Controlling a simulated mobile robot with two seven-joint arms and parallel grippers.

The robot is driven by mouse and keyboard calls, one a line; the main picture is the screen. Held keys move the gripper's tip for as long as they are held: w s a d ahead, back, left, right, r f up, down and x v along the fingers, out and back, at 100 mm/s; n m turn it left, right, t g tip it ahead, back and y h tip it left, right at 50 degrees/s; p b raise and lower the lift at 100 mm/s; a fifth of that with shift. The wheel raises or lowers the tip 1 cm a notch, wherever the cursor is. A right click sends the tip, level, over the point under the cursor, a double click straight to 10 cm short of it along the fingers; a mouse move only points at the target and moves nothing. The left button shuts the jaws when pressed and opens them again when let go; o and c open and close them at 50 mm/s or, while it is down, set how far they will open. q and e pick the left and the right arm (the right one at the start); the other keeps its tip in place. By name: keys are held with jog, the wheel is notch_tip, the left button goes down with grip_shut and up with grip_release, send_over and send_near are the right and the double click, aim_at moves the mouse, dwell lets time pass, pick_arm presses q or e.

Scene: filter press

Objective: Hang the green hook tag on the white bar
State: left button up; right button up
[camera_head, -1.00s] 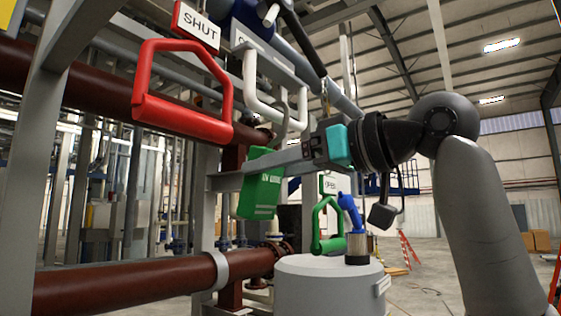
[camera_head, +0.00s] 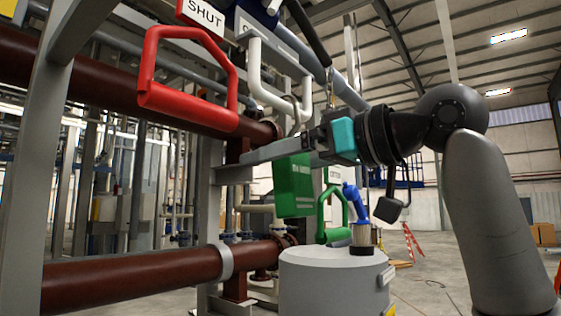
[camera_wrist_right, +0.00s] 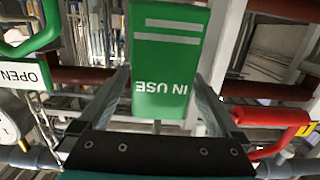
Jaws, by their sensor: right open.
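The green tag (camera_head: 294,187) is upright below the white bar (camera_head: 280,101), a U-shaped handle in the head view. A thin grey hook (camera_head: 297,113) curves at the bar's lower right and seems to pass around it; the exact contact is too small to tell. My right gripper (camera_head: 260,155) is just under the bar, with its fingers level and pointing left, at the tag's top. In the right wrist view the tag (camera_wrist_right: 168,60), reading IN USE upside down, lies between the spread fingers, with gaps beside it. My left gripper is out of view.
A red handle (camera_head: 190,98) with a SHUT sign (camera_head: 206,15) is left of the white bar. A green handle (camera_head: 325,222) and a blue lever (camera_head: 355,203) stand by a pale drum (camera_head: 330,285) below. Brown pipes (camera_head: 130,280) run on the left. Open floor lies to the right.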

jog(key=shift+d, duration=0.1)
jog(key=shift+s+d, duration=0.3)
jog(key=b+v, duration=0.4)
jog(key=v, duration=1)
jog(key=shift+f, duration=0.1)
